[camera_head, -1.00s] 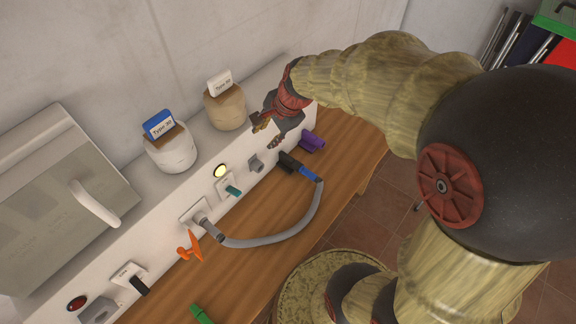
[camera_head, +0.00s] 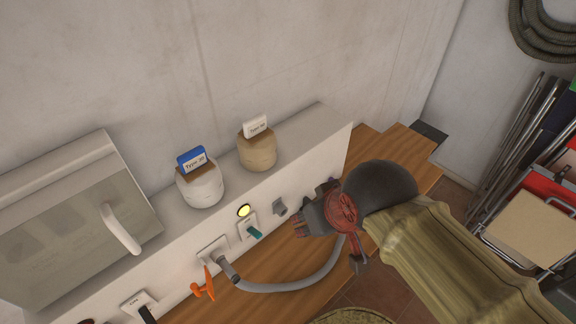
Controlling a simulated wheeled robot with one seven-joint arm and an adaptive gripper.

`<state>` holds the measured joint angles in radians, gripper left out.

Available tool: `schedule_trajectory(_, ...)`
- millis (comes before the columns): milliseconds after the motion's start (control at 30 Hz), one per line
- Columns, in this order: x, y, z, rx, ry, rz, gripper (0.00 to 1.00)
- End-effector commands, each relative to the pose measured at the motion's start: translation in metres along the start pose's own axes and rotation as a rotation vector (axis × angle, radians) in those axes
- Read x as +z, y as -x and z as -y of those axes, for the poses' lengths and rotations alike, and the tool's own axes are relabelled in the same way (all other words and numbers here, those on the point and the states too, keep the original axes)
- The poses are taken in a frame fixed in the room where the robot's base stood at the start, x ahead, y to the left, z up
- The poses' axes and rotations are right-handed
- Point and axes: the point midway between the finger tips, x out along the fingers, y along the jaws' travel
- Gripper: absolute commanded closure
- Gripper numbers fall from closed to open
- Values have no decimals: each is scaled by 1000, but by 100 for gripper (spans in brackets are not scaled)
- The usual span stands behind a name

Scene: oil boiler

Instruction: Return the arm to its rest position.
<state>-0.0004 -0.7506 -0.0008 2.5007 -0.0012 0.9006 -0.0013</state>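My arm, tan with dark and red joints, comes in from the lower right in the head view and reaches over the wooden bench (camera_head: 262,303). My gripper (camera_head: 303,228), dark with red parts, is beside the right part of the white boiler panel (camera_head: 185,262), over the bench. Its dark tips point left. A dark, hooked part hangs below the red joint. I see nothing clearly held, but the spacing of the fingers cannot be made out. The arm hides part of the bench and the right end of the grey hose (camera_head: 290,288).
A white jar (camera_head: 203,190) and a tan jar (camera_head: 259,152) with label cards stand on the panel's top ledge. An orange handle (camera_head: 204,286), a teal switch (camera_head: 255,234) and a lit yellow lamp (camera_head: 243,210) are on its front. A red rack (camera_head: 530,178) stands at right.

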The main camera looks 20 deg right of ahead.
Motion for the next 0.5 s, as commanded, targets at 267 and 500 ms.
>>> schedule_trajectory(267,23,-44,0,0,-2,1,65)
schedule_trajectory(500,54,-102,0,-1,-2,1,65)
